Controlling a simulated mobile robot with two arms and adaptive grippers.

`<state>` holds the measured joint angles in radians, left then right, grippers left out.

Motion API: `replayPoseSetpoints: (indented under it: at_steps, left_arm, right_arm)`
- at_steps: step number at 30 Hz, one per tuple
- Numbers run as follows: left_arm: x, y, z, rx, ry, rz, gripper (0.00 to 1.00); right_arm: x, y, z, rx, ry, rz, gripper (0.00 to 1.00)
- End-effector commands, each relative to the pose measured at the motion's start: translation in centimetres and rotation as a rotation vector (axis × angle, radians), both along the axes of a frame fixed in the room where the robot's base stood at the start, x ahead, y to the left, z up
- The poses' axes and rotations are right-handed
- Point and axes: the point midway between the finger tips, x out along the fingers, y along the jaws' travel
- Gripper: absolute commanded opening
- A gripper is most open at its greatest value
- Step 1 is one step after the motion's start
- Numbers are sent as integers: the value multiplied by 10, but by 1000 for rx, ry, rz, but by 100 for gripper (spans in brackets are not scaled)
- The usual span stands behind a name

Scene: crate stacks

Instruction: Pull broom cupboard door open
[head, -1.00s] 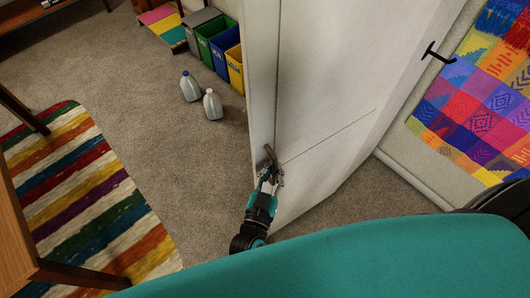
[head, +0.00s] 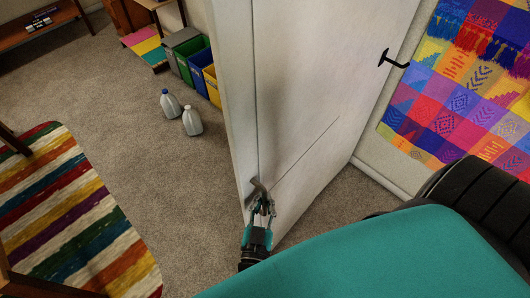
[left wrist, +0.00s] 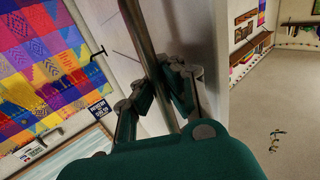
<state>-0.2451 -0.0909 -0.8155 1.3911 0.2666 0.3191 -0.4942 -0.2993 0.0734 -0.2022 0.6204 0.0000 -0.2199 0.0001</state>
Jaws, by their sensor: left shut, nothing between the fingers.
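The white broom cupboard door (head: 315,90) stands tall in the middle of the head view. How far it is open I cannot tell. Its grey bar handle (head: 257,187) is low in the picture near the door's left edge. My left gripper (head: 262,203) is right at this handle. In the left wrist view the handle bar (left wrist: 143,40) runs down toward my left gripper (left wrist: 172,88), whose fingers show on both sides of it. The fingers are shut without a hold on the bar; whether they touch it I cannot tell. My right gripper is not in view.
Two grey bottles (head: 191,121) stand on the carpet left of the door, before several coloured bins (head: 203,68). A striped rug (head: 75,220) lies at left. A black hook-shaped handle (head: 393,60) and a patterned textile (head: 465,90) are at right.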

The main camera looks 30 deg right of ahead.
Motion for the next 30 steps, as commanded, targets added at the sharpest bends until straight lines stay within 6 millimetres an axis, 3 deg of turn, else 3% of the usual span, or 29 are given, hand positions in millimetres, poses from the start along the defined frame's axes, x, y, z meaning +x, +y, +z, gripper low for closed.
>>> replayPoseSetpoints:
  at_steps: [2, 10, 20, 30]
  left_arm:
    - [0, 5, -6, 8, 6, 5, 3]
    - [0, 3, -4, 5, 5, 3, 36]
    - [-5, 5, -3, 2, 5, 1, 36]
    - [-54, 47, -4, 5, 7, 1, 36]
  right_arm:
    - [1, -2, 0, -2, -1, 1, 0]
    - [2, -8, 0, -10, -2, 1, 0]
    - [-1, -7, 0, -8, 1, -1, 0]
    - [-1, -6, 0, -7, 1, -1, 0]
